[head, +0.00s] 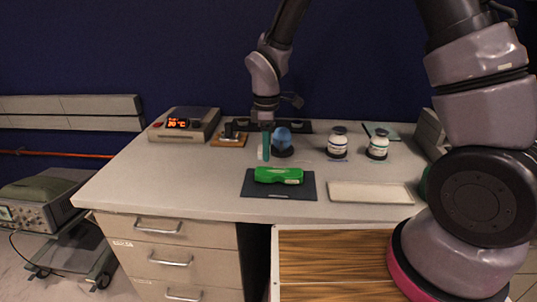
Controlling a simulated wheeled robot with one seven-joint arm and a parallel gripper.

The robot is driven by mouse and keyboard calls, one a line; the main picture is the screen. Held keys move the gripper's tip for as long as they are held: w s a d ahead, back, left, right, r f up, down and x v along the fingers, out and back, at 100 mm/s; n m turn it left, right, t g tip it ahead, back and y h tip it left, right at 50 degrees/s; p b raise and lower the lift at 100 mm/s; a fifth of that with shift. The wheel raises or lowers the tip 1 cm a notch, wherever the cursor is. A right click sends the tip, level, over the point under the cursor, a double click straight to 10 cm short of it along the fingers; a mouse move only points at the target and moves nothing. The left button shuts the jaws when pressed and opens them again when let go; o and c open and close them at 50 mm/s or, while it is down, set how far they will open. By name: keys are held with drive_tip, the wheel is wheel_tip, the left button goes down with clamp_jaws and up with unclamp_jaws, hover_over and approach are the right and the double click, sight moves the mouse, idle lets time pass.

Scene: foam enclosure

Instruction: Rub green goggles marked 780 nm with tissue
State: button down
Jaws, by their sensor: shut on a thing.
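The green goggles (278,175) lie on a dark mat (250,192) near the front of the bench. Any marking on them is too small to read. My gripper (265,148) points straight down just behind and above the goggles, a little left of their middle. It is shut on a small pale thing, which looks like the tissue (261,154). The fingers hide most of it. I cannot tell whether the tissue touches the goggles, but it appears apart from them.
A blue round object (283,137) on a dark base stands close behind my gripper. Two white jars (337,146) (377,147) stand to the right. A pale tray (370,193) lies right of the mat. A hotplate-like box (185,125) stands back left. The front left bench top is clear.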

drive_tip(key=shift+r, duration=1.45)
drive_tip(key=shift+d, duration=0.1)
